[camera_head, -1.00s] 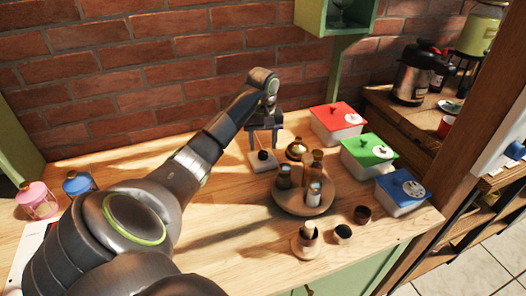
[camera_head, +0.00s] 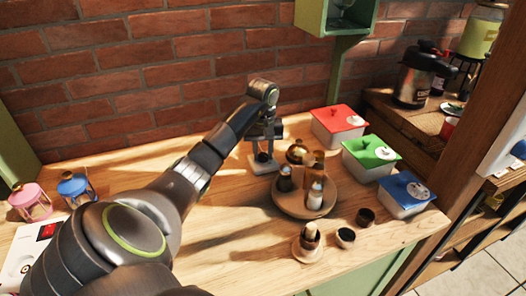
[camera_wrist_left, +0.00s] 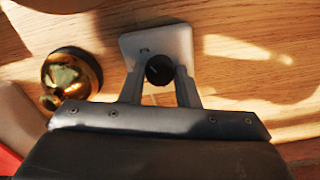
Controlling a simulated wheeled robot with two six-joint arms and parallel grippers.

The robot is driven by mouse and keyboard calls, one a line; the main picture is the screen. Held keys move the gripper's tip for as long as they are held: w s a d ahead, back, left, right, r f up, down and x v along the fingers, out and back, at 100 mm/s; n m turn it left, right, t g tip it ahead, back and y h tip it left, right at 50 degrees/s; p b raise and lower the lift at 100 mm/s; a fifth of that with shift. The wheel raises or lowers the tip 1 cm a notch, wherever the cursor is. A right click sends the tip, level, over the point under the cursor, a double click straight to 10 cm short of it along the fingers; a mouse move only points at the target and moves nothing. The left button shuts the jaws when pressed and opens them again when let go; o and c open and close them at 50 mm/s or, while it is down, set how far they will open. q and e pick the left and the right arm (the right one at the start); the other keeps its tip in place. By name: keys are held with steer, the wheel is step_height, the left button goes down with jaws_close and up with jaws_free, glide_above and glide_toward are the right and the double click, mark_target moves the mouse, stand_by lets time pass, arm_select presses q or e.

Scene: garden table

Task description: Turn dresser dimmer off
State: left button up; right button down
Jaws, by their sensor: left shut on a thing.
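The dimmer is a pale plate (camera_head: 258,168) with a black knob (camera_wrist_left: 159,70), lying on the wooden dresser top near the back wall. In the left wrist view its plate (camera_wrist_left: 165,40) shows beyond the knob. My left gripper (camera_head: 262,154) reaches down over it from above. In the left wrist view the gripper (camera_wrist_left: 160,76) has its two fingers on either side of the knob, shut on it. A small mark shows on the knob's top, but its setting is too small to read. My right gripper is not in view.
A round wooden tray (camera_head: 290,208) with several bottles stands just right of the dimmer, with a gold round object (camera_wrist_left: 70,78) close by. Red (camera_head: 340,125), green (camera_head: 370,155) and blue (camera_head: 404,193) lidded boxes stand farther right. Pink (camera_head: 30,202) and blue (camera_head: 75,187) lanterns stand left.

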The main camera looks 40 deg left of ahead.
arm_select(q)
steer(key=shift+n, duration=0.3)
steer(key=n, duration=0.7)
steer(key=shift+n, duration=0.3)
steer(key=n, duration=1.1)
steer(key=shift+n, duration=0.3)
steer(key=n, duration=0.3)
steer(key=shift+n, duration=0.4)
steer(key=n, duration=0.6)
steer(key=shift+n, duration=0.4)
